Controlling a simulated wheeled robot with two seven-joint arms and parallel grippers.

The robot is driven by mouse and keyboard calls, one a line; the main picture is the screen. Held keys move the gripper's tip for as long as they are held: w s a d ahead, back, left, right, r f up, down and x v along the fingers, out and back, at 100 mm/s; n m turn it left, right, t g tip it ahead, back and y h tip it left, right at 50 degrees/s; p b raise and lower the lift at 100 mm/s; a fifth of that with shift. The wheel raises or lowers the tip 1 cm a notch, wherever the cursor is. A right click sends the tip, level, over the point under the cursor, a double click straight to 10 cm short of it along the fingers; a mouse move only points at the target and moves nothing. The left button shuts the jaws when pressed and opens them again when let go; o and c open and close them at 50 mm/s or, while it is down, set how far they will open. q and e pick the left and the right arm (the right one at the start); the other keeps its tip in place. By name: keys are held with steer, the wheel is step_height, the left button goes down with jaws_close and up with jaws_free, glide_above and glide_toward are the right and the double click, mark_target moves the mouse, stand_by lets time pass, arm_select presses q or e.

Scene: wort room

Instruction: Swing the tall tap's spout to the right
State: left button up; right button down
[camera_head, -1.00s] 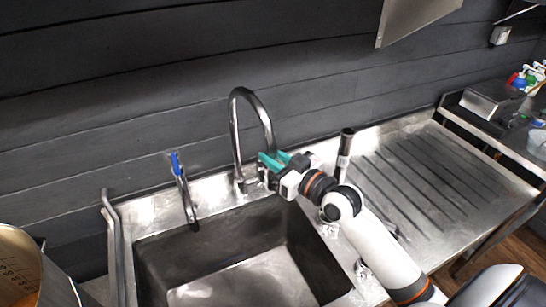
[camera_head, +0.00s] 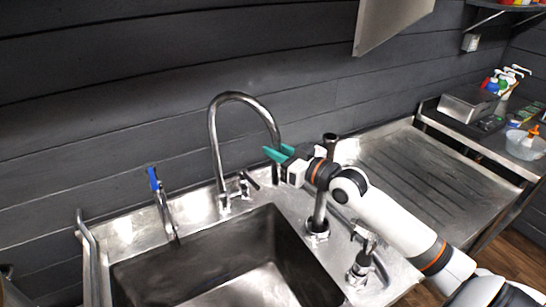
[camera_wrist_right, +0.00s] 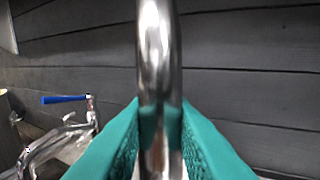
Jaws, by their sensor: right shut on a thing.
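The tall tap (camera_head: 213,150) is a chrome gooseneck standing behind the sink. Its spout (camera_head: 258,105) arches over to the right, and its outlet end hangs beside my right gripper. My right gripper (camera_head: 278,154), with teal fingers, is shut on the downward leg of the spout. In the right wrist view the spout (camera_wrist_right: 155,50) runs upright between the two teal fingers (camera_wrist_right: 160,130), which touch it on both sides. The tap's small lever (camera_head: 247,181) sits right of its base. My left gripper is not in view.
A blue-handled tap (camera_head: 158,195) stands to the left. The sink basin (camera_head: 200,270) is empty below. An upright steel pipe (camera_head: 320,205) stands close beside my right gripper, with a smaller fitting (camera_head: 362,262) in front. The ribbed drainboard (camera_head: 420,165) is clear.

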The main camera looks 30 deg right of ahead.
steer(key=c, duration=1.3)
jaws_free()
steer(key=shift+s+d+f, duration=0.1)
steer(key=shift+s, duration=0.1)
steer(key=b+v, duration=0.4)
steer(key=v, duration=0.7)
steer(key=shift+s, duration=0.25)
steer(key=shift+d, duration=0.1)
